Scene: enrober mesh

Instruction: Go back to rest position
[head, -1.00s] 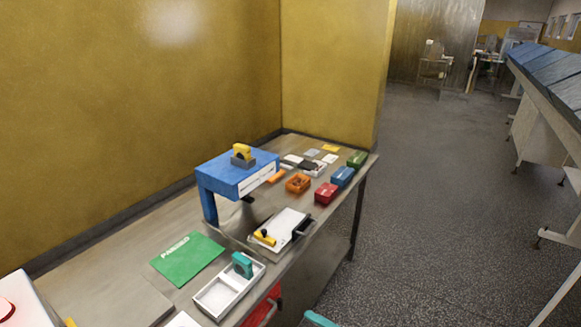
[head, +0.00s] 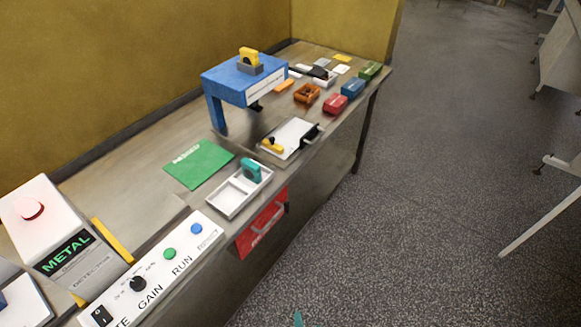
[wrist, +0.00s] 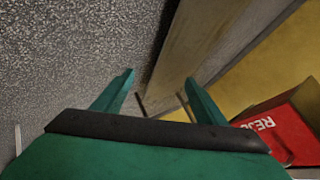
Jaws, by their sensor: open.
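My gripper (wrist: 158,88) shows in the wrist view as two teal fingers spread apart with nothing between them. It points toward the speckled floor and the metal side of the bench. In the head view only a small teal tip (head: 298,318) shows at the bottom edge, over the floor and clear of the bench (head: 110,180). The red drawer or bin (head: 262,225) on the bench front also shows at the right of the wrist view (wrist: 272,132), apart from the fingers.
On the bench stand a METAL unit (head: 62,235), a control panel (head: 150,272), a white tray (head: 224,203) with a teal item (head: 251,169), a green mat (head: 198,163), and a blue arch (head: 228,84).

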